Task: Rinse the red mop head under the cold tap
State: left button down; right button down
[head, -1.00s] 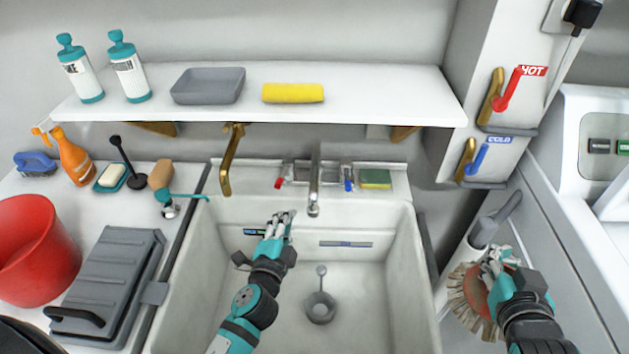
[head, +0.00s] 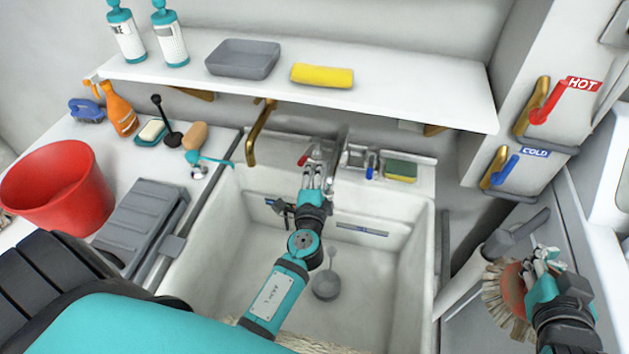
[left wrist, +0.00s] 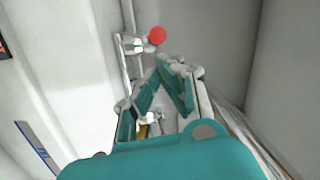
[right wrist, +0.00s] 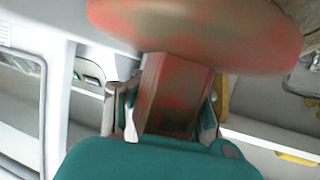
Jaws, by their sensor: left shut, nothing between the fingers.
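The red mop head (head: 510,290), a red disc with cream bristles, is right of the sink. My right gripper (head: 540,262) is shut on its red block, which shows between the fingers in the right wrist view (right wrist: 172,95). My left gripper (head: 313,174) is shut and empty over the sink, close to the red tap handle (head: 304,159). That red knob sits just beyond the fingertips in the left wrist view (left wrist: 157,36). A blue tap handle (head: 370,170) is further right. The wall has a blue lever (head: 506,170) labelled COLD and a red lever (head: 546,104) labelled HOT.
The white sink (head: 390,285) holds a grey plug-like piece (head: 326,287). A brass spout (head: 257,135) hangs at its back left. A shelf (head: 420,95) overhangs the back. A red bucket (head: 62,190) and grey case (head: 140,225) stand left. A sponge (head: 400,170) lies behind the sink.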

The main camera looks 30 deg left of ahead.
pick_arm(q)
jog(key=shift+x, duration=0.85)
jog(key=shift+s+a+f+m+t+h, duration=0.1)
jog(key=shift+s+a+m+t+h, duration=0.1)
jog(key=shift+a+m+h, duration=0.3)
jog(key=shift+s+a+m+t+h, duration=0.2)
jog(key=shift+a+m+h, duration=0.1)
jog(key=shift+a+h, duration=0.3)
